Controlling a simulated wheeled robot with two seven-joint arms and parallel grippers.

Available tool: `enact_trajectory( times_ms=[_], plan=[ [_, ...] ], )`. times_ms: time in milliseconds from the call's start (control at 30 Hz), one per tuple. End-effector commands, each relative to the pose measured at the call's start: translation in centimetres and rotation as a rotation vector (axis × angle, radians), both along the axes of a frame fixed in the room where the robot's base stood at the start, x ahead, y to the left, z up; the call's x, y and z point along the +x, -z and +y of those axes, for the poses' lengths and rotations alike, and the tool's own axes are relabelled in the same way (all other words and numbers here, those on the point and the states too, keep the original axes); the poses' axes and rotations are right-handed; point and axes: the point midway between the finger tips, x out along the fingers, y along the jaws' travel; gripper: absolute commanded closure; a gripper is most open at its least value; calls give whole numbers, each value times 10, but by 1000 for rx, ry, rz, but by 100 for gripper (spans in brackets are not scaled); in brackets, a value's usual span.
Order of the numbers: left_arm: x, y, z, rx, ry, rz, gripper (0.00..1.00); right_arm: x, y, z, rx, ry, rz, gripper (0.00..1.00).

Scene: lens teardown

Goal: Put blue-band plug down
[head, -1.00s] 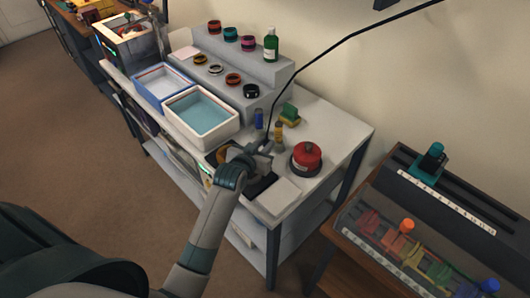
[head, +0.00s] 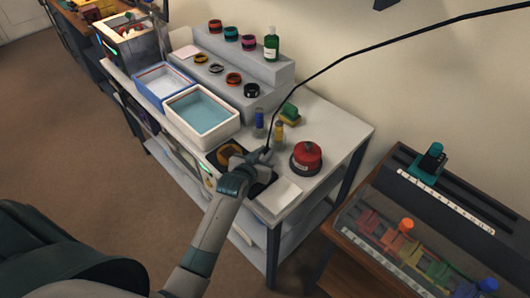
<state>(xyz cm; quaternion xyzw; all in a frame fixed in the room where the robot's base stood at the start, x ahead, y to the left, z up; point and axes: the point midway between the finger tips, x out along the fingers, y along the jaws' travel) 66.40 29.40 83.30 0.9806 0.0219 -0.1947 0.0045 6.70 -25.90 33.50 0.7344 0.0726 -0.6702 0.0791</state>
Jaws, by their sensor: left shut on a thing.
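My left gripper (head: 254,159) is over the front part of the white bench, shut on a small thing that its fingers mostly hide. A black cable (head: 330,70) runs from the gripper up to the right, so the held thing looks like the plug. Its blue band cannot be made out. Below the gripper is a dark recess or tray (head: 262,185); I cannot tell whether the plug touches it. My right gripper is not in view.
A blue-topped cylinder (head: 259,118) and a yellow one (head: 279,130) stand just behind the gripper. A red round container (head: 306,157) stands to the right. A water-filled tray (head: 203,112) is to the left. A white pad (head: 280,196) lies at the front.

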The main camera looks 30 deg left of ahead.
Motion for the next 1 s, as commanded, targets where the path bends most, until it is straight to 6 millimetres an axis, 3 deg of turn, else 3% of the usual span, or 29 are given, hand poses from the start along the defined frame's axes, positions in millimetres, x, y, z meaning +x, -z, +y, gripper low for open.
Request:
enact_trajectory(
  times_ms=[33,100,567,767,1000],
  plan=[
    [0,1,0,0,0,0,79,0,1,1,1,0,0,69],
    [0,1,0,0,0,0,63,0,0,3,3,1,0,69],
    [-2,-3,0,0,0,1,63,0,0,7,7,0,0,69],
    [-17,-8,-1,0,0,0,63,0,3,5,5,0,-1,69],
    [-51,-22,-2,0,0,0,63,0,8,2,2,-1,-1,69]
  ],
)
